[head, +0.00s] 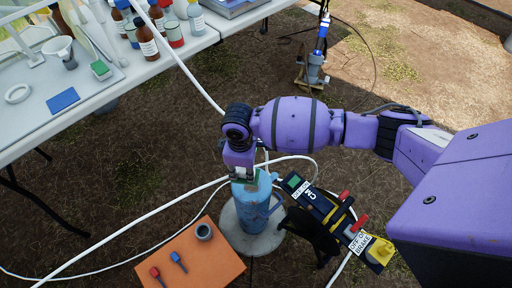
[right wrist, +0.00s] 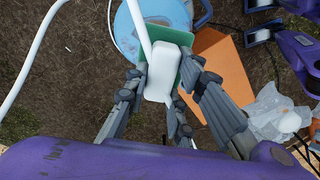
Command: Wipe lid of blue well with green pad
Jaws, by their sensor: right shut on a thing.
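The blue well (head: 256,208) stands upright in a round pale concrete pad on the ground. Its light-blue lid (right wrist: 128,32) shows at the top of the right wrist view. My right gripper (head: 245,176) is directly over the well's top, pointing down. In the right wrist view its fingers (right wrist: 163,88) are shut on the white grip block (right wrist: 160,72) of the green pad (right wrist: 188,72). The green pad is under the block and overlaps the lid's near edge in that view. I cannot tell whether it touches the lid.
An orange board (head: 205,262) with a grey cup (head: 203,231) lies at the front left. White tubing (head: 130,226) runs by the well. A white table (head: 95,90) with bottles is upper left.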

